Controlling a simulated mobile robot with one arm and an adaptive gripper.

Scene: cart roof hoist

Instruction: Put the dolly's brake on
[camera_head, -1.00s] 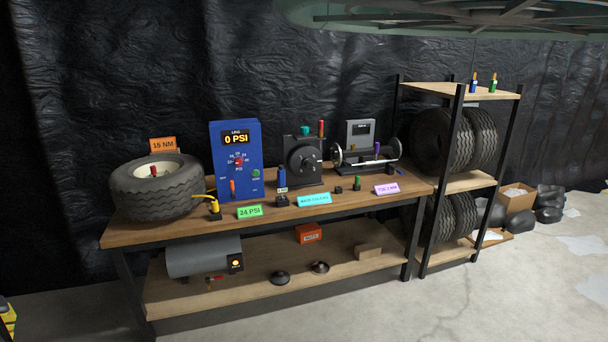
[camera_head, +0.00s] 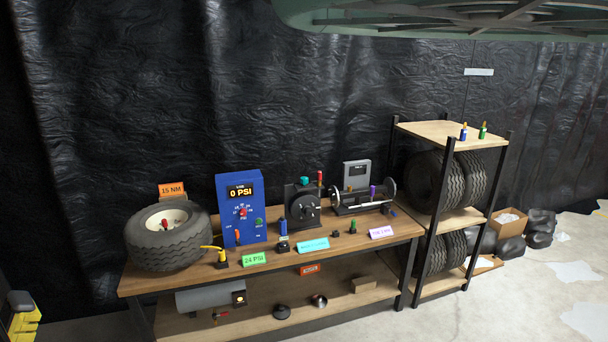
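I do not see a dolly or a brake that I can identify in this view. A yellow and dark grey object (camera_head: 22,318) is cut off at the lower left edge, and I cannot tell what it is. A large green-grey framed structure (camera_head: 450,18) hangs across the top right, cut off by the upper edge. My gripper is not in view.
A wooden workbench (camera_head: 340,243) stands against black sheeting with a tyre (camera_head: 180,247), a blue gauge box (camera_head: 238,205) and other devices on it. A tyre rack (camera_head: 455,220) stands to its right. Open concrete floor (camera_head: 500,300) lies at the lower right.

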